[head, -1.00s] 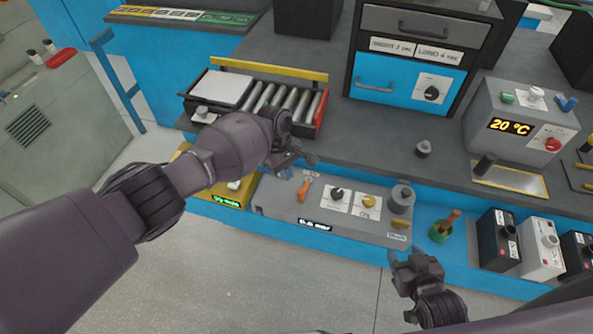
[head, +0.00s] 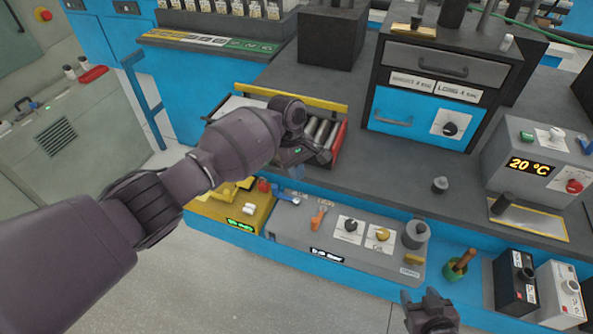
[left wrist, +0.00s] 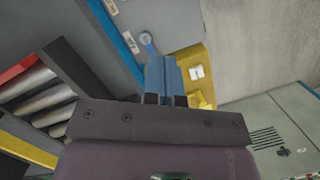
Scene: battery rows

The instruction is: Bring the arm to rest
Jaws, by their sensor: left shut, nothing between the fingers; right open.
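My left arm comes in from the left and hangs over the roller tray (head: 338,143). My left gripper (head: 297,160) is shut and empty, in front of the rollers and above the front control panel. It partly hides the tray. In the left wrist view its closed fingers (left wrist: 165,78) point toward the panel and the yellow box (left wrist: 199,92), with nothing between them. My right gripper (head: 423,297) is at the bottom edge, open and empty, in front of the bench. Most of my right arm is out of view.
The grey panel (head: 290,228) carries an orange lever (head: 319,217) and several knobs. A yellow box (head: 205,209) stands left of it. At right are the 20 °C unit (head: 507,140), a green cup (head: 456,271) and dark and white blocks. The floor in front is clear.

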